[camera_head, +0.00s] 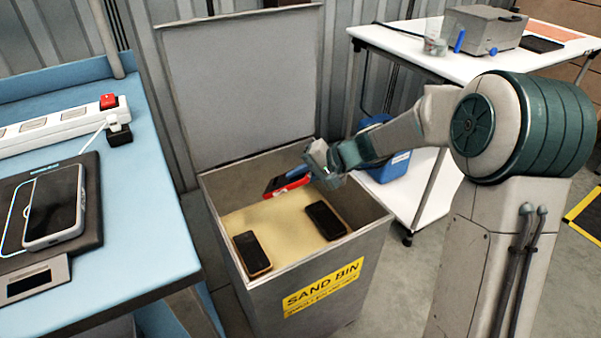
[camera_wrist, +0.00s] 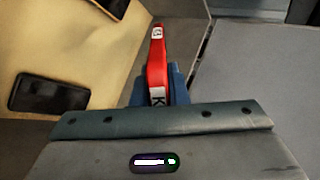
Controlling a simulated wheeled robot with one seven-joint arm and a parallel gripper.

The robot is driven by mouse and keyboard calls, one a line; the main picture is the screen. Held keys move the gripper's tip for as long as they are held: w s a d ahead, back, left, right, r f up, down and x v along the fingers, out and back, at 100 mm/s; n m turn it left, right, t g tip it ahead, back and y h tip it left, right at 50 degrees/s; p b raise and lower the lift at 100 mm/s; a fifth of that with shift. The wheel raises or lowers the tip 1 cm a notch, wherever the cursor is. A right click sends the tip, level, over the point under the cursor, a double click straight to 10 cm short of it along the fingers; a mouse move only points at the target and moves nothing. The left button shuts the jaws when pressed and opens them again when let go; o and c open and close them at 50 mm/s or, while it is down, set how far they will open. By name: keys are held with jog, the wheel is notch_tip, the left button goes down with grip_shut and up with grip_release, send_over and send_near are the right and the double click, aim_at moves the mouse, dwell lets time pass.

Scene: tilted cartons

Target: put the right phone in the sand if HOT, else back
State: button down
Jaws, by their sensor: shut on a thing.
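My gripper (camera_head: 300,173) is shut on a red phone (camera_head: 286,181), seen as a slim red thing with a dark face. It is held over the open sand bin (camera_head: 350,243), near the bin's back right part. In the wrist view the red phone (camera_wrist: 157,68) stands edge-on between the blue fingers (camera_wrist: 157,88), with white labels on its edge. Two dark phones lie on the sand (camera_head: 270,220), one at the front left (camera_head: 251,254) and one at the right (camera_head: 325,219). One dark phone also shows in the wrist view (camera_wrist: 48,94).
The bin's lid (camera_head: 245,85) stands up at the back. At left, a blue bench (camera_head: 150,225) bears a phone (camera_head: 55,205) on a black pad, a small display device (camera_head: 34,281) and a power strip (camera_head: 60,122). A white table (camera_head: 400,45) and a blue bin (camera_head: 388,168) stand at right.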

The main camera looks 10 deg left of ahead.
notch_tip(320, 180, down, 16)
jog(key=b, duration=1.1)
jog(key=shift+f, duration=0.2)
jog(key=shift+f+b, duration=0.8)
jog(key=shift+b, duration=0.4)
dwell(0.8)
jog(key=c, duration=1.3)
grip_release()
jog(key=shift+c, duration=0.2)
